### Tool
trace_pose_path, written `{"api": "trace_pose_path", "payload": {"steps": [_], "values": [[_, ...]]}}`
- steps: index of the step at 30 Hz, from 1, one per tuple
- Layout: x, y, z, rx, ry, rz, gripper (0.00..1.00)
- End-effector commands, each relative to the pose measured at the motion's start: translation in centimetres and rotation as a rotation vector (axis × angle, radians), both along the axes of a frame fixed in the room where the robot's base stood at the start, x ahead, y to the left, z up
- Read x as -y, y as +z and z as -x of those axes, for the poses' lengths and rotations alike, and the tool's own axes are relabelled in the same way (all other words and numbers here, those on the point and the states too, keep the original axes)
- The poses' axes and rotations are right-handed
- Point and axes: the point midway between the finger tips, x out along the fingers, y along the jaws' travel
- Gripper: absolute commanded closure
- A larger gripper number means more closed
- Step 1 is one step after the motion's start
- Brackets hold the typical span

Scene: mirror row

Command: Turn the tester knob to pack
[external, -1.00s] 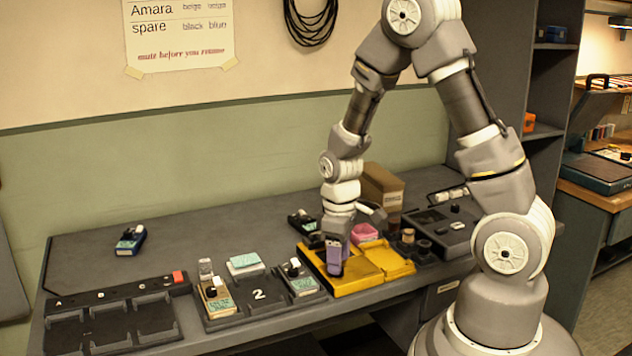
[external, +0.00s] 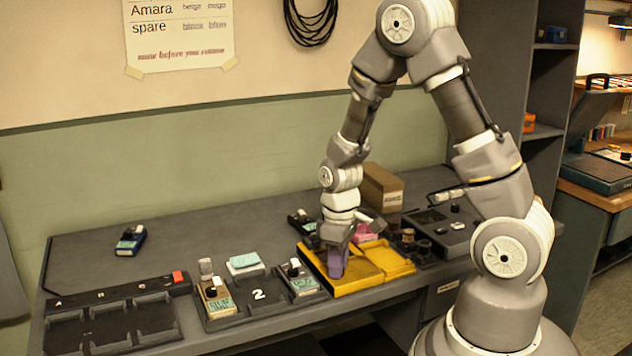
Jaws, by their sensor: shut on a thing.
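The tester looks to be the dark device (external: 428,232) at the right end of the bench, with a small dark knob (external: 455,208) on its top. The knob's pointer and any "pack" mark are too small to read. My gripper (external: 338,250) is left of the tester, over the yellow tray (external: 350,286). It points down and is shut on a purple block (external: 336,264). The block's lower end is at the tray; I cannot tell if it touches the tray floor.
A pink item (external: 366,233) and a brown box (external: 382,190) stand behind the tray. Dark round pieces (external: 407,236) lie between tray and tester. A rack marked 2 (external: 258,294) and a lettered rack (external: 113,318) are to the left. The bench's back left is mostly clear.

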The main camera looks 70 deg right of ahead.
Motion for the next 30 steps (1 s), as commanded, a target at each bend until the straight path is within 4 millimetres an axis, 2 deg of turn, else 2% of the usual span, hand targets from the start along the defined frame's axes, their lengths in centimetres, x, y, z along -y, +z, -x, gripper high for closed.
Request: {"api": "trace_pose_path", "payload": {"steps": [8, 21, 30], "values": [[-0.02, 0.15, 0.03, -0.002, -0.166, 0.000, 1.00], [0.00, 0.16, 0.01, -0.001, -0.528, 0.001, 1.00], [0.00, 0.10, -0.01, 0.000, -0.688, 0.000, 1.00]]}}
